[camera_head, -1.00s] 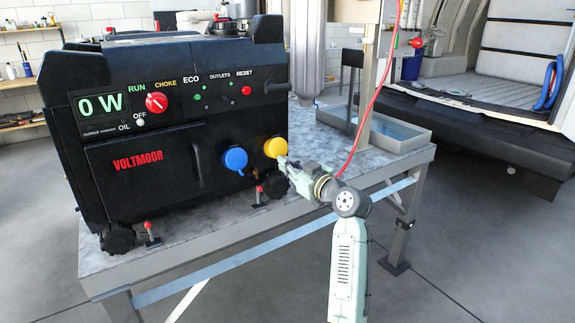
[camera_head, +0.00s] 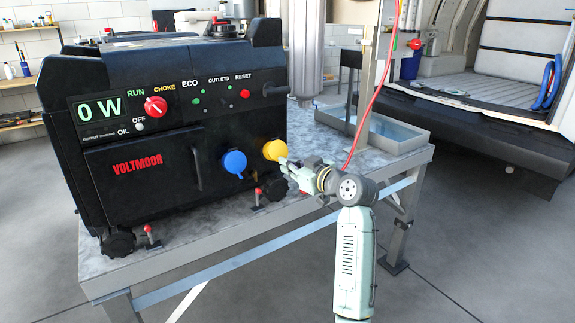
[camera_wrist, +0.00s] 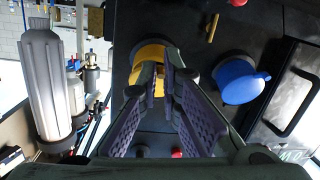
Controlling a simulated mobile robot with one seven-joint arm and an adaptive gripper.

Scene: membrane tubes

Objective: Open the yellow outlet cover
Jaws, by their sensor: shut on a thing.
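The yellow outlet cover (camera_head: 274,149) is a round cap on the lower right of the black generator's front (camera_head: 220,130). It also shows in the wrist view (camera_wrist: 150,52), partly hidden behind my fingers. My gripper (camera_head: 285,162) is at the cover's lower right edge in the head view. In the wrist view my gripper (camera_wrist: 168,68) has its fingertips close together over the cover, shut on its edge. The exact contact is hidden. The cover still looks seated over its outlet; I cannot tell whether it is tilted.
A blue outlet cover (camera_head: 233,162) sits just left of the yellow one. A red-tipped latch (camera_head: 258,196) stands below. The workbench (camera_head: 190,233) carries the generator, and a metal tray (camera_head: 400,135) lies at the right. A red cable (camera_head: 371,105) hangs behind my arm.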

